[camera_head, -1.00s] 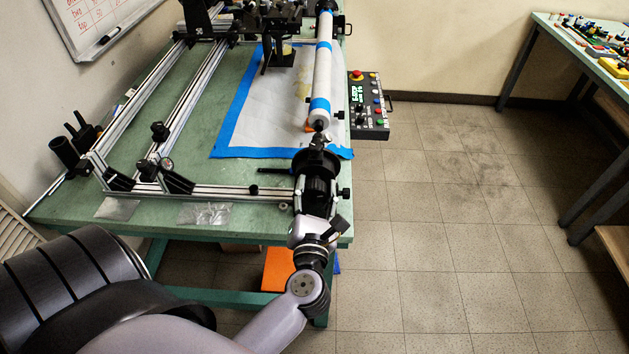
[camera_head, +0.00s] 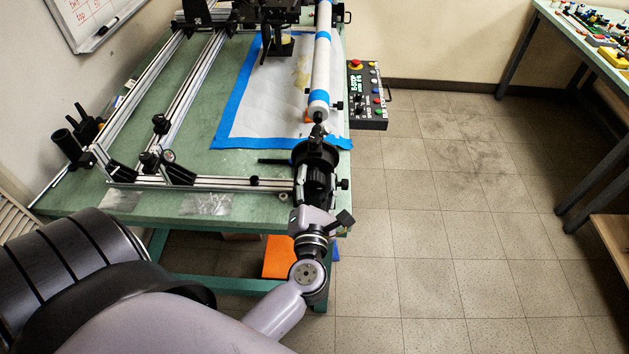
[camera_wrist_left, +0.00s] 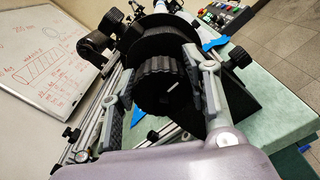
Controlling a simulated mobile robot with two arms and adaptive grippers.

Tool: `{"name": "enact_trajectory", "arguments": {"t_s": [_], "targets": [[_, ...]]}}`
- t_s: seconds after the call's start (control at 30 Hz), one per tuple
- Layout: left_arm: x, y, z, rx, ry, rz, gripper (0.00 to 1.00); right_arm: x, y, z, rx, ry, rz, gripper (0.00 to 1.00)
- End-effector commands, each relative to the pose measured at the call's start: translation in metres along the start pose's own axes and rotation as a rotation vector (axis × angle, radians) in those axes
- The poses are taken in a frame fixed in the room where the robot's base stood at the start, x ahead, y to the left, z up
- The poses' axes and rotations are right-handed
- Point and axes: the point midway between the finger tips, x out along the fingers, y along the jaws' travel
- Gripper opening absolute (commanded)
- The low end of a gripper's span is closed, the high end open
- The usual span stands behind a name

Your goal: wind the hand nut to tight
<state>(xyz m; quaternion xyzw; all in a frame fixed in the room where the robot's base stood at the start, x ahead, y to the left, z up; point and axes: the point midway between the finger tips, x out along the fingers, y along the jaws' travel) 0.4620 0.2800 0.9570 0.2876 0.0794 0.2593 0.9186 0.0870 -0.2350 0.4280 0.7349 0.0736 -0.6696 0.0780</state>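The hand nut (camera_wrist_left: 160,86) is a ribbed black knob with a short white mark on its face, in the middle of the left wrist view. It sits in front of a larger black round flange (camera_wrist_left: 155,48) at the near end of the winding machine. My left gripper (camera_wrist_left: 158,95) has one finger on each side of the nut. A gap shows between the left finger and the nut; the right finger is very close to it, and contact is unclear. In the head view the left gripper (camera_head: 316,192) is at the machine's near end, mostly covering the nut. My right gripper is not seen.
The white tube (camera_head: 322,65) with blue tape bands extends beyond the flange. A control box (camera_head: 367,95) with buttons is to its right. Aluminium rails (camera_head: 140,95) and the green table (camera_head: 130,225) are to the left. Open tiled floor (camera_head: 430,230) lies to the right.

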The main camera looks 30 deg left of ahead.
Motion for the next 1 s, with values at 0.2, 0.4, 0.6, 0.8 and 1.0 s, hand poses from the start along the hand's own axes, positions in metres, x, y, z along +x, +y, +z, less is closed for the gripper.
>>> {"name": "enact_trajectory", "arguments": {"t_s": [0.2,0.4,0.6,0.8,1.0], "targets": [[0.0,0.0,0.0,-0.001,0.001,0.0,0.6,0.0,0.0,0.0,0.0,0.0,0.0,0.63],[0.0,0.0,-0.001,-0.001,0.002,-0.001,0.63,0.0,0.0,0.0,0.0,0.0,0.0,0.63],[-0.003,-0.001,-0.001,-0.001,0.004,-0.002,0.63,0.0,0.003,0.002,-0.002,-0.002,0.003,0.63],[-0.032,-0.001,-0.002,-0.001,0.006,-0.005,0.63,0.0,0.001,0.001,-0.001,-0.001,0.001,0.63],[-0.076,-0.001,-0.002,0.001,0.006,-0.005,0.63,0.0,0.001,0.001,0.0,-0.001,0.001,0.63]]}}
